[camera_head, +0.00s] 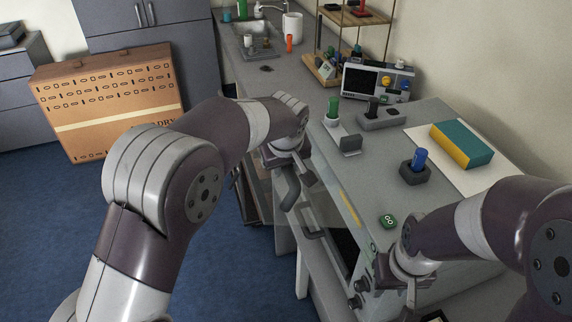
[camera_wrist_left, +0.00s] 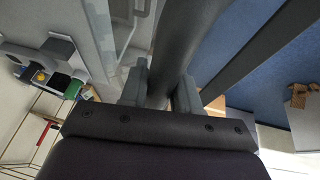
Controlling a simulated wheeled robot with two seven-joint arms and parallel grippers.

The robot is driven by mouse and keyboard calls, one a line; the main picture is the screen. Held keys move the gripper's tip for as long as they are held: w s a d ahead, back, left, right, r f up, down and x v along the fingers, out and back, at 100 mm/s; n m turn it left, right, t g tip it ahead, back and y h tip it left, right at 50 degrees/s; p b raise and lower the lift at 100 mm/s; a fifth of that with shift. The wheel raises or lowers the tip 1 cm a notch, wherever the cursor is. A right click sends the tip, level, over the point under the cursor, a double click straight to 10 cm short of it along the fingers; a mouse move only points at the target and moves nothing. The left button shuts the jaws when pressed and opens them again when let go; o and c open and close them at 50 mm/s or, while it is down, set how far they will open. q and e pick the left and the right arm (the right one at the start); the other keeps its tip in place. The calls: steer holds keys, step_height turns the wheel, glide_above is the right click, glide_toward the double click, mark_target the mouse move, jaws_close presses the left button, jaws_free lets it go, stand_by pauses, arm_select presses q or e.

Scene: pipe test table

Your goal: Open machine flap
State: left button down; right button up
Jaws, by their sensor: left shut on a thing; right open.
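The machine (camera_head: 378,195) is a grey box on the right with a dark opening in its front. A see-through flap (camera_head: 262,205) stands out from that front, partly hidden by my left arm. My left gripper (camera_head: 292,168) is shut on the dark curved flap handle (camera_head: 290,190). In the left wrist view the handle (camera_wrist_left: 185,45) runs as a thick dark bar between the fingers (camera_wrist_left: 162,90). My right gripper (camera_head: 410,292) is open and apart from the flap, near the machine's front knobs (camera_head: 358,292). What lies between its fingers is unclear.
A measuring device (camera_head: 372,84) stands behind. Blue floor (camera_head: 225,270) is open at left.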

arm_select(q)
steer(key=shift+w+r, duration=0.2)
steer(key=shift+r, duration=0.15)
steer(key=c, duration=0.9)
jaws_free()
steer(key=shift+a, duration=0.1)
steer(key=shift+s+a+f, duration=0.15)
steer(key=shift+s+a, duration=0.05)
steer(key=shift+a, duration=0.05)
steer(key=shift+d, duration=0.1)
steer(key=b+v, duration=0.1)
steer(key=v, duration=0.5)
steer(key=shift+s+d+r, duration=0.1)
steer(key=shift+r, duration=0.15)
steer(key=p+v, duration=0.3)
steer(key=v, duration=0.3)
steer(key=shift+s, duration=0.15)
arm_select(e)
step_height(320, 180, up, 2)
steer(key=shift+a+r, duration=0.15)
steer(key=shift+r, duration=0.05)
